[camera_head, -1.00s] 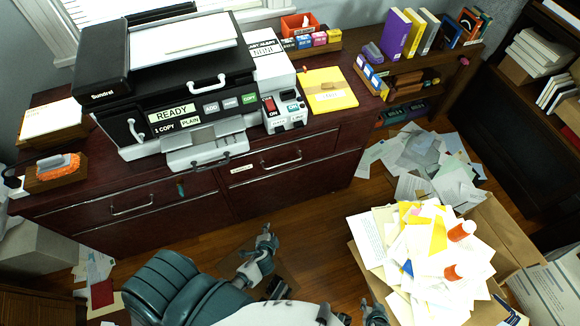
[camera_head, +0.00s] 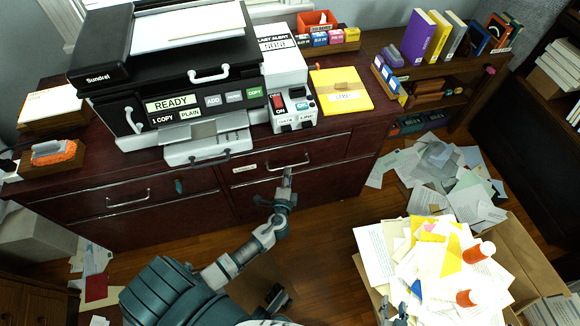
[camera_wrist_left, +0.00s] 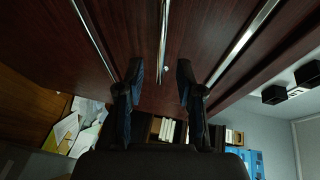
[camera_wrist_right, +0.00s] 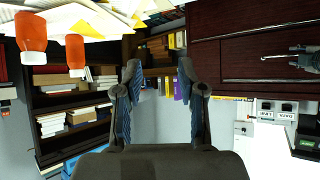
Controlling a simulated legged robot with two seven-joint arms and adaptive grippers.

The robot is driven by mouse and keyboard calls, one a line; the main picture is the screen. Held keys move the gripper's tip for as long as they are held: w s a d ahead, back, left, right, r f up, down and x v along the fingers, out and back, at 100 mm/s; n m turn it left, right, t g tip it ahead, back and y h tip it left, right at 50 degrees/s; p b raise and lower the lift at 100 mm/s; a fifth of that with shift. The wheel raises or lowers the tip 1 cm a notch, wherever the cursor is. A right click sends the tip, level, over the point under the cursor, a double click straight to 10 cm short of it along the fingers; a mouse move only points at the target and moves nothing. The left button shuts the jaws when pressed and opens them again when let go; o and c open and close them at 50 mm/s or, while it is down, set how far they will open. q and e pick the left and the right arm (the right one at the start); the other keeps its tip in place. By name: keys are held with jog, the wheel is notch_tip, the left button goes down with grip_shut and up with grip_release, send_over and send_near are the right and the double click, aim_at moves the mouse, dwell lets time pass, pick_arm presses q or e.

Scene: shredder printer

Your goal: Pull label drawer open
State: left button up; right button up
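The label drawer (camera_head: 329,152) is the dark red-wood drawer right of centre in the head view, with a small pale label (camera_head: 245,168) and a metal bar handle (camera_head: 306,163). Its front looks flush with the cabinet. My left gripper (camera_head: 287,176) is in front of the handle, just below it in the head view. In the left wrist view its two fingers (camera_wrist_left: 161,72) are apart, with a metal bar (camera_wrist_left: 163,38) lined up between them. I cannot tell whether they touch it. My right gripper (camera_head: 396,312) is by the paper pile; its fingers (camera_wrist_right: 159,72) are open and empty.
The printer (camera_head: 185,85) and label machine (camera_head: 284,70) stand on the cabinet above the drawers. A cardboard box (camera_head: 512,238) heaped with papers and orange-red bottles stands at right. Papers (camera_head: 440,175) litter the floor beside the cabinet. A strip of floor before the drawers is clear.

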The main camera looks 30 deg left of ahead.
aim_at(290, 166)
pick_arm(q)
jog(key=x, duration=0.5)
jog(key=shift+d+b, duration=0.1)
jog(key=shift+b, duration=0.3)
jog(key=shift+w+a+f, duration=0.1)
jog(key=shift+w+a, duration=0.05)
jog(key=shift+a, duration=0.2)
jog(key=shift+d, duration=0.2)
grip_shut()
jog(key=shift+d, duration=0.1)
pick_arm(e)
jog(key=shift+w+a+r+t+y, duration=0.15)
jog(key=shift+w+a+r+t, duration=0.05)
jog(key=shift+w+r+t, duration=0.35)
jog(key=shift+w+a+r+t+y, duration=0.2)
jog(key=shift+w+r+t, duration=0.25)
jog(key=shift+w, duration=0.15)
